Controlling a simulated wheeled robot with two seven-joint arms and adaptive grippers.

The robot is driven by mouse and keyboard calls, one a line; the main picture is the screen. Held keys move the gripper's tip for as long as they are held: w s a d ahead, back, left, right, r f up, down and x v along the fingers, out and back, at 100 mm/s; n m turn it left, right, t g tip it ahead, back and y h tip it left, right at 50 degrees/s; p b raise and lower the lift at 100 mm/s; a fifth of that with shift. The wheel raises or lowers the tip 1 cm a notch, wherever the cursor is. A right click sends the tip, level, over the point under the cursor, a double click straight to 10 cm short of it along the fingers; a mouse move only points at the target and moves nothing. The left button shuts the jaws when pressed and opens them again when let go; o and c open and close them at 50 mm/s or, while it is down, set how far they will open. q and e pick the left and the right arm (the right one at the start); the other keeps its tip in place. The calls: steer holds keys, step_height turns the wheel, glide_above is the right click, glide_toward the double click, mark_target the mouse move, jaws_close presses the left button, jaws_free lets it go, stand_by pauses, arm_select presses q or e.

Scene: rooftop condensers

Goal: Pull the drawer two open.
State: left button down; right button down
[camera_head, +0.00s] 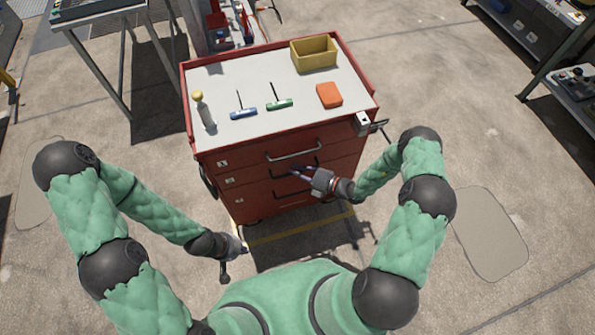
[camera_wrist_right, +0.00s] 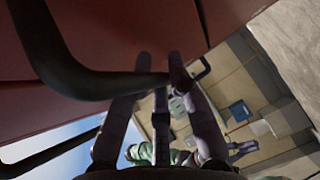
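A red cabinet (camera_head: 270,150) with a stack of drawers stands in front of me. Small number tags sit at the drawers' left ends. The second drawer (camera_head: 245,180) looks closed, flush with the others. Its dark bar handle (camera_head: 318,163) is at my right gripper (camera_head: 295,171). In the right wrist view, the handle (camera_wrist_right: 75,80) crosses the two fingers (camera_wrist_right: 160,65), which stand apart. The bar seems to pass in front of the left finger and behind the right one; contact is unclear. My left gripper (camera_head: 234,260) hangs low before the cabinet, empty, its fingers too small to judge.
On the cabinet top are a yellow bin (camera_head: 314,54), an orange block (camera_head: 329,95), blue (camera_head: 243,113) and green (camera_head: 279,104) T-handle tools and a bottle (camera_head: 204,111). A grey bracket (camera_head: 362,123) sits at its right corner. Tables stand behind left and far right. Floor between is clear.

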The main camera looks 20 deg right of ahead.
steer(key=s+p, duration=0.3)
steer(key=s, duration=1.7)
steer(key=shift+s+d, duration=0.3)
steer(key=shift+d, duration=0.1)
steer(key=c, duration=1.4)
jaws_free()
steer(key=v, duration=1.2)
